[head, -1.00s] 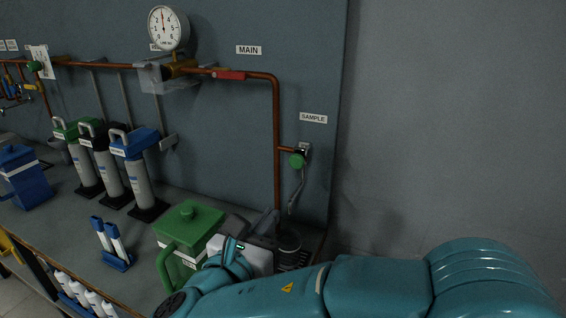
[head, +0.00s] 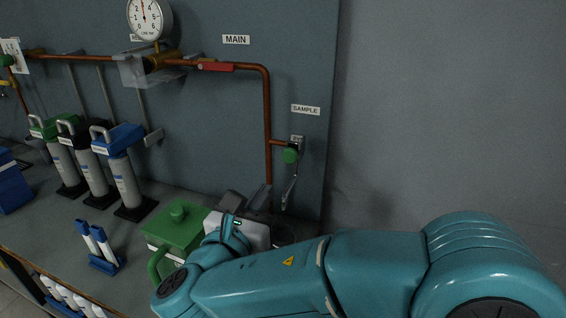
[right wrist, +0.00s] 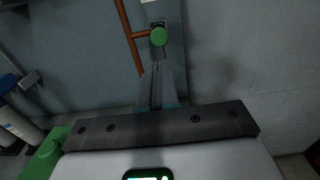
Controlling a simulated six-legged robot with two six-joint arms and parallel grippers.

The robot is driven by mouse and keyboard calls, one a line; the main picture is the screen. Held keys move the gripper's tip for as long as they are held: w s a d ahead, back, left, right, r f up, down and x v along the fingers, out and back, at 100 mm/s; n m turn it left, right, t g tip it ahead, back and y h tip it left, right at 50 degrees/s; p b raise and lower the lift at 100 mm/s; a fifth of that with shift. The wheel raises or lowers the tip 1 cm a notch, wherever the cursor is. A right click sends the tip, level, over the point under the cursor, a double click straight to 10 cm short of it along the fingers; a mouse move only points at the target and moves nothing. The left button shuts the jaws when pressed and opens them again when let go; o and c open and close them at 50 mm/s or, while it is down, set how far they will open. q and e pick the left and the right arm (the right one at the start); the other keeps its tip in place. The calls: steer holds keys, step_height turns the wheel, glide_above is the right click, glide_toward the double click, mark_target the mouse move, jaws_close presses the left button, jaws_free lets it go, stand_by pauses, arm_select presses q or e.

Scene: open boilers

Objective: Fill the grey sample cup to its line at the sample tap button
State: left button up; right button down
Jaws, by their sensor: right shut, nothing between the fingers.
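The green sample tap button (head: 290,156) is on the wall plate under the SAMPLE label (head: 305,109). A thin grey spout (head: 290,190) hangs below it. My right gripper (head: 264,190) is low in front of the tap, left of the spout, and partly hidden by its own wrist. In the right wrist view its fingers (right wrist: 159,68) are shut together and empty. They point toward the green button (right wrist: 158,36) and appear apart from it. A dark round shape (head: 284,232) under the spout may be the sample cup; my arm hides most of it, and its line and fill cannot be seen. My left gripper is out of view.
A blue holder with white tubes (head: 103,262) and several filter cylinders (head: 125,185) stand further left. A copper pipe (head: 267,130) runs down beside the tap. The wall at right is bare.

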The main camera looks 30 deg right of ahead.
mark_target(289, 157)
steer(key=p+x, duration=0.1)
steer(key=x, duration=0.9)
steer(key=shift+p, duration=0.3)
steer(key=shift+w+d, duration=0.5)
steer(key=shift+w, duration=0.05)
steer(key=shift+s, duration=0.1)
